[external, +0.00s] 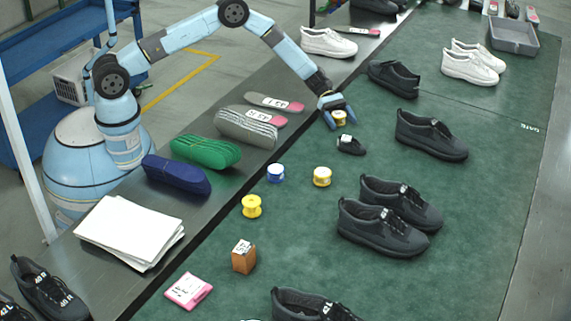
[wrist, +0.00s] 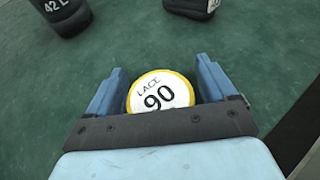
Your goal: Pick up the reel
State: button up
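A yellow reel (external: 339,118) with a pale label sits between the fingers of my gripper (external: 339,120) above the far part of the green mat. In the wrist view the reel (wrist: 159,94) shows its round white top marked "LACE 90" with a yellow rim. My gripper (wrist: 161,85) is open there, its blue fingers spread on either side of the reel. The reel's lower part is hidden. Other reels are a blue one (external: 276,173) and two yellow ones (external: 322,177) (external: 251,207).
A small black item (external: 351,145) lies just in front of my gripper. Dark shoes (external: 431,134) and white shoes (external: 470,66) stand to the right. A grey tray (external: 514,37) is at the far right.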

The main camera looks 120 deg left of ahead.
jog(key=c, duration=0.9)
jog(key=shift+r, duration=0.1)
